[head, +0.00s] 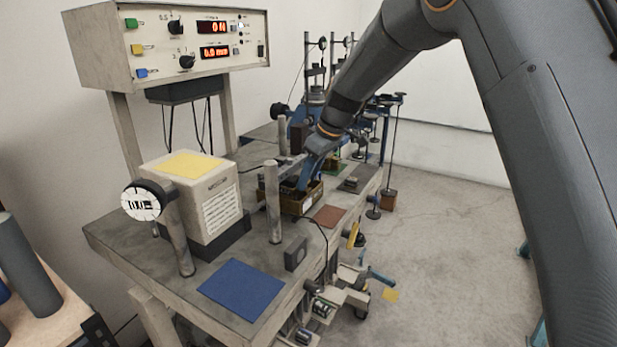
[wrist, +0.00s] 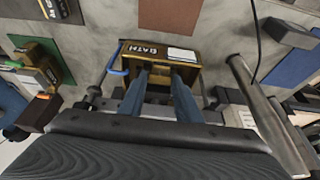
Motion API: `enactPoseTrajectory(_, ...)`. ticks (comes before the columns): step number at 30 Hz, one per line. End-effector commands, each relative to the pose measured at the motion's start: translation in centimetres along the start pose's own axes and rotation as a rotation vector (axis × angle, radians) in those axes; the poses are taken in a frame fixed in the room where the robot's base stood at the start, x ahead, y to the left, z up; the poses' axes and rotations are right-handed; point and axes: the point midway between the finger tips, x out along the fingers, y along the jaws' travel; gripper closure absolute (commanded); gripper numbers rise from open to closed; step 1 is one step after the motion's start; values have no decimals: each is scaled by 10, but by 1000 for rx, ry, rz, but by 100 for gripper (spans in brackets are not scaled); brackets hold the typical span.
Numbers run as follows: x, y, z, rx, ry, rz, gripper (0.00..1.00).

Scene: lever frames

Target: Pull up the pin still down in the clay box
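A brown open-topped box (head: 296,207) stands on the grey bench, beside a clay-coloured mat (head: 327,215). My gripper (head: 305,186) comes down over the box from above. In the wrist view its two blue fingers (wrist: 159,72) reach to the box opening, with a clear gap between them. I cannot make out a pin; the fingers and the box walls hide much of the inside.
A metal post (head: 273,203) stands close left of the box. A white block with a yellow top (head: 192,163) and a dial gauge (head: 143,201) are farther left. A blue mat (head: 240,287) lies at the near edge. Gauge stands (head: 316,75) crowd the far end.

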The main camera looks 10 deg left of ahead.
Motion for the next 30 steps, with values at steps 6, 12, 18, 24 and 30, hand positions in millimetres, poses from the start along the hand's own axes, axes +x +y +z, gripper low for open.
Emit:
enactPoseTrajectory(6, 0, 0, 0, 0, 0, 0, 100)
enactPoseTrajectory(12, -8, 1, -4, 0, 1, 1, 100)
enactPoseTrajectory(18, -16, 0, -7, 1, 1, 1, 100)
enactPoseTrajectory(24, -17, 1, -7, 0, 2, 2, 55)
enactPoseTrajectory(30, -16, 0, -7, 0, 1, 1, 53)
